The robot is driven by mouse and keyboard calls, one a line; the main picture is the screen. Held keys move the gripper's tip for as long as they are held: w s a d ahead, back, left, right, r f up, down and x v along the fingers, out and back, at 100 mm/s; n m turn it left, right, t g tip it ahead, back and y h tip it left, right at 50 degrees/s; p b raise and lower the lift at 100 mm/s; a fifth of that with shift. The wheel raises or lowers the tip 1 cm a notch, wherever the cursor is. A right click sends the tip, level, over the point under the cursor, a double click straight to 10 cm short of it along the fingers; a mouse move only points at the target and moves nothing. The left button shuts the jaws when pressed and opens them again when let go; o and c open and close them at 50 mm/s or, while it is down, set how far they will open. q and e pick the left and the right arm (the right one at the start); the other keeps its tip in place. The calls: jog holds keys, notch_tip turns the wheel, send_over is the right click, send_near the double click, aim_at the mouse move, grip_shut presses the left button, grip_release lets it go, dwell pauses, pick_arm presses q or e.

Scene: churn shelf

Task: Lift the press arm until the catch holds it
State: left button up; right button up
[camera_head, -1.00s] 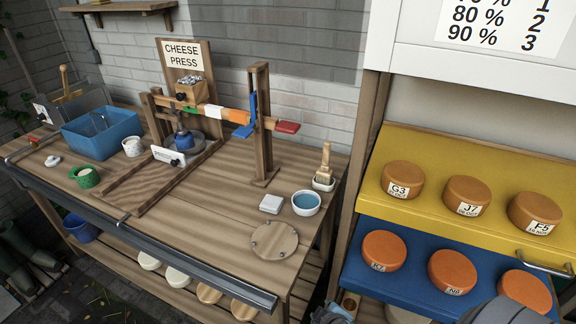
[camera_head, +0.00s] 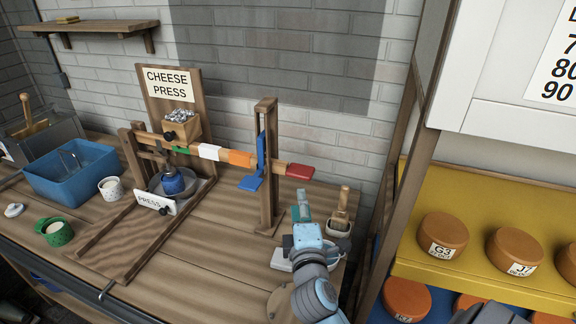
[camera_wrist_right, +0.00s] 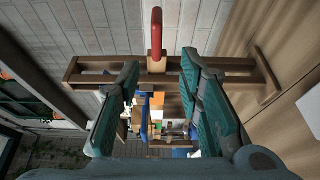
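The press arm (camera_head: 238,158) is a bar with green, white and orange bands and a red end (camera_head: 300,172). It runs nearly level from the cheese press on the left past a wooden upright (camera_head: 267,150). A blue catch (camera_head: 261,152) with a blue tab (camera_head: 250,183) is at that upright. My right gripper (camera_head: 303,203) is below the red end, apart from it. In the right wrist view my open, empty right gripper (camera_wrist_right: 160,72) points at the upright, and the red end (camera_wrist_right: 156,35) shows above the gap between its fingers. My left gripper is not in view.
A wooden weight box (camera_head: 181,126) sits on the bar. A small pot with a brush (camera_head: 339,224) stands right of my right gripper. Cheese shelves (camera_head: 480,283) stand at right.

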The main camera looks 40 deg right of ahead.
aim_at(302, 179)
jog(key=x, duration=0.9)
jog(key=shift+s+d+r, duration=0.15)
jog(key=shift+d+r, duration=0.1)
jog(key=shift+d, duration=0.2)
jog(key=x, duration=0.3)
jog(key=shift+a+f, duration=0.15)
jog(key=shift+f, duration=0.05)
jog(key=shift+w+r, duration=0.15)
jog(key=shift+w, duration=0.15)
jog(key=shift+s+d+r, duration=0.15)
jog(key=shift+d, duration=0.05)
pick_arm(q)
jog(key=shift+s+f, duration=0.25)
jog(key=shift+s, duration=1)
pick_arm(e)
grip_shut()
